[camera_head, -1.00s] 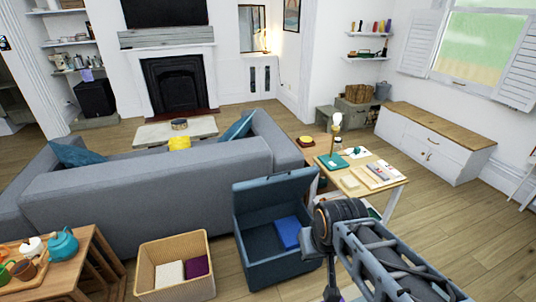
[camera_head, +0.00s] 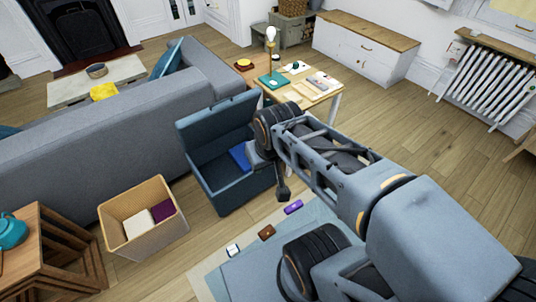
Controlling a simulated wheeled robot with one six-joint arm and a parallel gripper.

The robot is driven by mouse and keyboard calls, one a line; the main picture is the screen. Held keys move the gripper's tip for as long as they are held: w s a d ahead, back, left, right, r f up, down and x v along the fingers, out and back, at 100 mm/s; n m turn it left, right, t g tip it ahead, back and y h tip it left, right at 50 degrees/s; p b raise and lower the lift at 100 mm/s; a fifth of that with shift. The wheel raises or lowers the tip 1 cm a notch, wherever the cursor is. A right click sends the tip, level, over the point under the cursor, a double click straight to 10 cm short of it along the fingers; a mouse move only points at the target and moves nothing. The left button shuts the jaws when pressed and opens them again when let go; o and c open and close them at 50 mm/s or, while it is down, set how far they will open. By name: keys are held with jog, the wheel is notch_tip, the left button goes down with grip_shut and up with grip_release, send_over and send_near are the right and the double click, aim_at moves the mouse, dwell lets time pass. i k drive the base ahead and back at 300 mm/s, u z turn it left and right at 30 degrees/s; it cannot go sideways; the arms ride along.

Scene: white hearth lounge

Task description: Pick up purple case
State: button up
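A small purple case (camera_head: 293,207) lies on the pale blue and cream rug (camera_head: 237,269) in the lower middle of the head view. My gripper (camera_head: 283,194) hangs at the end of my arm, just above and left of the case in the picture. It appears to be apart from the case, but its height is hard to judge. Its fingers are small and dark, so I cannot tell whether they are open or shut.
A brown item (camera_head: 267,232) and a white item (camera_head: 233,250) lie near the case. An open blue storage box (camera_head: 228,196) and a wicker bin (camera_head: 150,240) stand to the left. A desk (camera_head: 333,97) stands behind. Bare floor lies right.

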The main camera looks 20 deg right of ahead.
aim_at(289, 209)
jog(key=u, duration=2.9)
jog(key=k, duration=1.2)
jog(key=z, duration=1.3)
jog(key=i, duration=0.45)
